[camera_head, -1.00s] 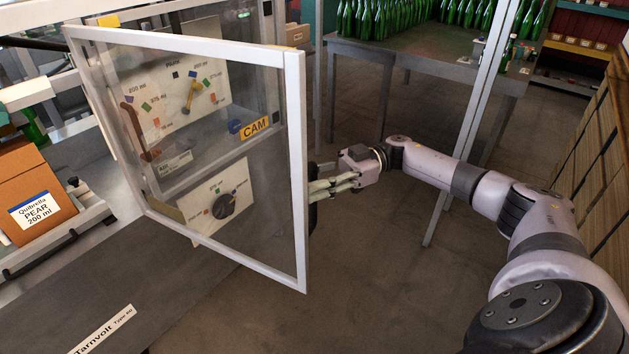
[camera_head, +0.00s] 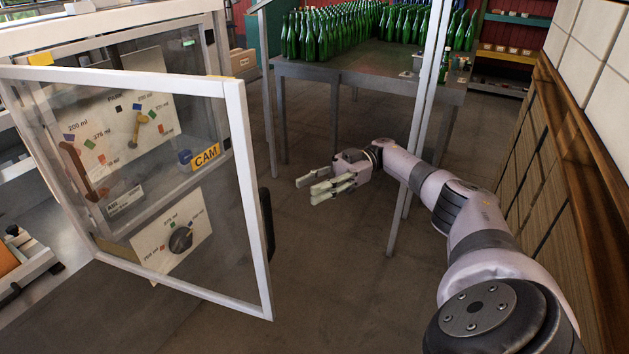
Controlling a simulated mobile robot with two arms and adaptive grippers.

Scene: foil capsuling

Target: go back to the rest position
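My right gripper (camera_head: 316,190) is open and empty, in the air over the floor in the middle of the view. It is apart from the glazed machine door (camera_head: 240,190), to the right of the door's black handle (camera_head: 266,222). The door stands swung open, and the panels with knobs show through its clear pane. My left gripper is not in view.
A grey table (camera_head: 350,72) with many green bottles (camera_head: 310,38) stands at the back. A pale upright post (camera_head: 413,140) rises close by my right arm. A wood-panelled wall (camera_head: 545,165) runs along the right. The floor (camera_head: 330,270) below the gripper is clear.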

